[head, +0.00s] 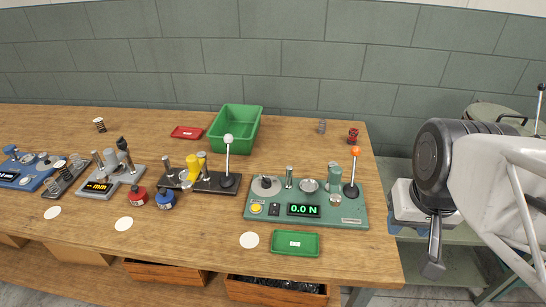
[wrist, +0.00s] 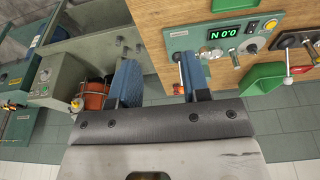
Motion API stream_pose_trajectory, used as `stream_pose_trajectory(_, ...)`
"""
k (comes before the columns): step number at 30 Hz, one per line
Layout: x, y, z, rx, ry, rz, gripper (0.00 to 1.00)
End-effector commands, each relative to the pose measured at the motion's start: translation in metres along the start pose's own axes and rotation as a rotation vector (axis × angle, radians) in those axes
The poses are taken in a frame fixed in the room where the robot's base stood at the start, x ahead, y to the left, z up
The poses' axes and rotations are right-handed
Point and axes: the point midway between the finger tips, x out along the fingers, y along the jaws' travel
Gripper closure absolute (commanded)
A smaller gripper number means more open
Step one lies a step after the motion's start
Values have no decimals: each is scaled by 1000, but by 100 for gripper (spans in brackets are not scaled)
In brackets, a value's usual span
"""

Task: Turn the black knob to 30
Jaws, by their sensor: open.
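My gripper (wrist: 160,78) is open and empty in the wrist view, its two blue-padded fingers apart. In the head view my gripper (head: 434,256) hangs to the right of the wooden table, clear of the devices. A green tester (head: 345,213) with a "0.0 N" display stands at the table's right end. A small black control (head: 274,209) sits beside its display and yellow button; it also shows in the wrist view (wrist: 250,47). No scale or 30 mark is readable. A grey-green machine (wrist: 55,85) with small controls stands left in the wrist view.
A lever with an orange ball (head: 355,151) and one with a white ball (head: 228,139) stand up from the table. A green bin (head: 257,113) is at the back and a green tray (head: 315,243) at the front. My arm partly covers the machine at right.

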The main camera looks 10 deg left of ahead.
Motion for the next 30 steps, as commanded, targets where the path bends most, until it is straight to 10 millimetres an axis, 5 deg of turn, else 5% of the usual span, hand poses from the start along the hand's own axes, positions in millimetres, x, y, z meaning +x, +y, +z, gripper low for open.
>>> stream_pose_trajectory(3,0,0,-1,-2,-1,0,39)
stream_pose_trajectory(11,2,-7,-17,-59,-13,-6,39)
stream_pose_trajectory(30,35,-66,-119,-461,-89,-56,39)
